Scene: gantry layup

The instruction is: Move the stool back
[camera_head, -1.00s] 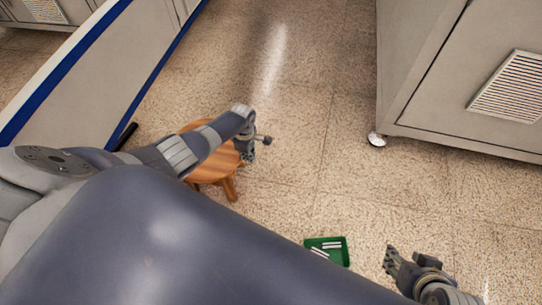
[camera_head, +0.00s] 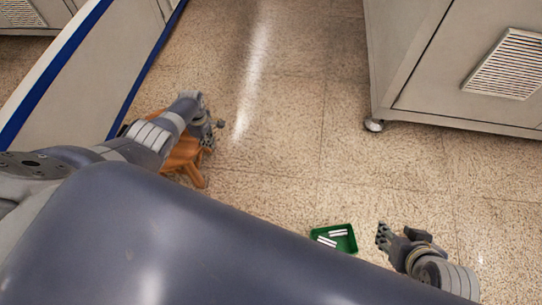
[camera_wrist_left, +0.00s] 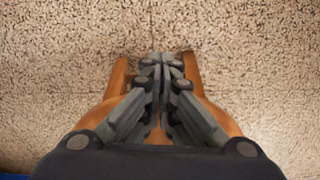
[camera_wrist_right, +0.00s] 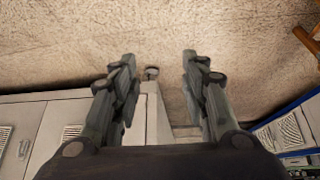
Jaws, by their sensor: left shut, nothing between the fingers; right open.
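The stool (camera_head: 186,158) is a small orange-brown wooden one on the speckled floor, left of centre in the head view, beside the blue-trimmed panel. My left arm covers much of it. My left gripper (camera_head: 211,134) is over the stool's right edge, fingers together with nothing between them. In the left wrist view the shut fingers (camera_wrist_left: 161,62) are in front of the stool's seat and legs (camera_wrist_left: 117,78); whether they touch it I cannot tell. My right gripper (camera_head: 399,236) is open and empty over the floor at lower right; its spread fingers show in the right wrist view (camera_wrist_right: 158,62).
A green tray (camera_head: 349,243) with white pieces lies on the floor left of my right gripper. A grey cabinet (camera_head: 440,70) on feet stands at the upper right. A pale panel with blue trim (camera_head: 85,75) stands at the left.

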